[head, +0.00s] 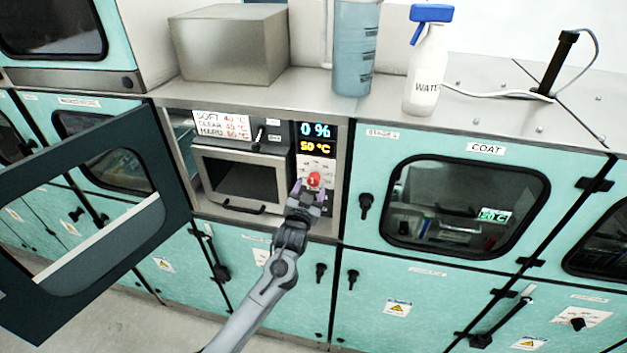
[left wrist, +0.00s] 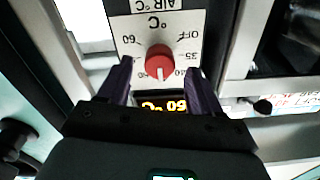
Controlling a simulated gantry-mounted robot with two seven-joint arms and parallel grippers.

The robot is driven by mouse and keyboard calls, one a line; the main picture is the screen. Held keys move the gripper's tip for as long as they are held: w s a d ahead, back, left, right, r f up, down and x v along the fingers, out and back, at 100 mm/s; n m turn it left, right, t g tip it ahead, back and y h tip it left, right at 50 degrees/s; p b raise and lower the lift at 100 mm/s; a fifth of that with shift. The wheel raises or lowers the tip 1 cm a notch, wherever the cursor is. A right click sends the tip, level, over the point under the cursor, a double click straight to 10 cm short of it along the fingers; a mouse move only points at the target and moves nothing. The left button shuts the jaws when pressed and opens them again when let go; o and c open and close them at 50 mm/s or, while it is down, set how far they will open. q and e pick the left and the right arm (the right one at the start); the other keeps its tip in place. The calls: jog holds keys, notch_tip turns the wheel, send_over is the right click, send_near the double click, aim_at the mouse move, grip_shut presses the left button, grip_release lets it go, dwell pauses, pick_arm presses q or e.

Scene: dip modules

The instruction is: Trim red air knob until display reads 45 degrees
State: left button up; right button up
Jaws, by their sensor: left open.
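The red air knob (head: 314,180) sits on a white dial panel under the displays; in the left wrist view the knob (left wrist: 159,62) has a pale pointer line and a dial marked OFF, 35 and 60, seen upside down. The orange display (head: 315,147) reads 50 °C; it shows inverted in the left wrist view (left wrist: 164,106). A blue display (head: 315,130) above it reads 0 %. My left gripper (head: 311,191) is open at the knob, its purple fingers on either side. In the left wrist view, gaps show between the fingers and the knob. My right gripper is not in view.
A small chamber (head: 243,178) is left of the panel, under a white card (head: 221,125) listing SOFT, CLEAR and HARD. A dark-framed open door (head: 160,150) swings out at left. A spray bottle (head: 424,65) and a blue container (head: 355,50) stand on the counter above.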

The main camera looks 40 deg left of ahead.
aim_at(313, 183)
pick_arm(q)
jog(key=shift+x, duration=2.1)
jog(key=c, duration=1.1)
jog(key=shift+o, duration=0.2)
jog(key=n, duration=0.3)
jog(key=shift+f, duration=0.1)
jog(key=shift+n+b, duration=0.65)
jog(key=shift+n, duration=1.65)
